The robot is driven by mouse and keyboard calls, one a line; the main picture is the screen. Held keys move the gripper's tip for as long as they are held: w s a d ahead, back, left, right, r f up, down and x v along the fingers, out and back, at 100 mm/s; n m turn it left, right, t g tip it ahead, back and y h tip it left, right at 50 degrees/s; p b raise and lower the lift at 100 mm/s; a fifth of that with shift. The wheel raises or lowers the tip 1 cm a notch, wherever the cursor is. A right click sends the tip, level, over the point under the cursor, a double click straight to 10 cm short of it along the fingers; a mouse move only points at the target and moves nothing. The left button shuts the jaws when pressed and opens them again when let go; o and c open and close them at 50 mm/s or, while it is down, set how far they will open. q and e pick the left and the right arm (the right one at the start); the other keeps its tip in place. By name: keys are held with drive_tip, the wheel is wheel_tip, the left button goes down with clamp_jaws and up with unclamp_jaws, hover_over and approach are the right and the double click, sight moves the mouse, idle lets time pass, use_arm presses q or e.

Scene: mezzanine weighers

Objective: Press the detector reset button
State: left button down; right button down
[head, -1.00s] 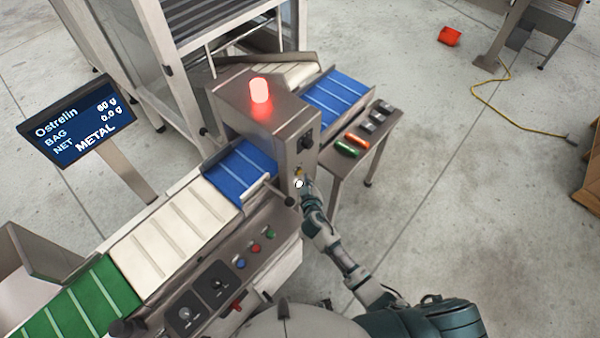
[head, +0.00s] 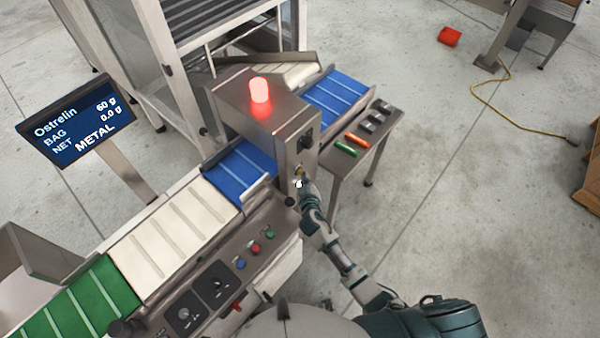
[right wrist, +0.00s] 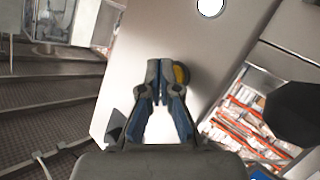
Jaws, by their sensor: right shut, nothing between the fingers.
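The metal detector (head: 262,108) is a grey steel box over the belt, with a lit red lamp (head: 260,90) on top. Its near side carries a small yellow round part (head: 299,170) and a white round part (head: 299,184); no label shows which is the reset button. My right gripper (head: 303,185) is at this face, shut and empty. In the right wrist view its fingertips (right wrist: 159,68) overlap the yellow disc (right wrist: 182,74) and partly hide it; contact cannot be told. A white disc (right wrist: 210,7) is at the top edge. My left gripper is not in view.
The display (head: 80,120) reads METAL. A panel with blue, red and green buttons (head: 256,248) and dark knobs lies along the conveyor (head: 170,235). A narrow side table (head: 352,160) with green, orange and dark items stands right of the detector. Floor to the right is mostly clear.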

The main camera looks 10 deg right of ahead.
drive_tip(key=shift+w+a, duration=0.25)
drive_tip(key=shift+w, duration=0.1)
idle(0.4)
drive_tip(key=shift+s, duration=0.1)
drive_tip(key=shift+s+d, duration=0.5)
drive_tip(key=shift+s, duration=0.1)
drive_tip(key=shift+s, duration=0.1)
drive_tip(key=shift+s+d+p, duration=0.45)
drive_tip(key=shift+s+d, duration=0.35)
drive_tip(key=shift+s, duration=0.15)
drive_tip(key=shift+s+d+p, duration=0.4)
drive_tip(key=shift+s+d, duration=0.35)
drive_tip(key=shift+s, duration=0.2)
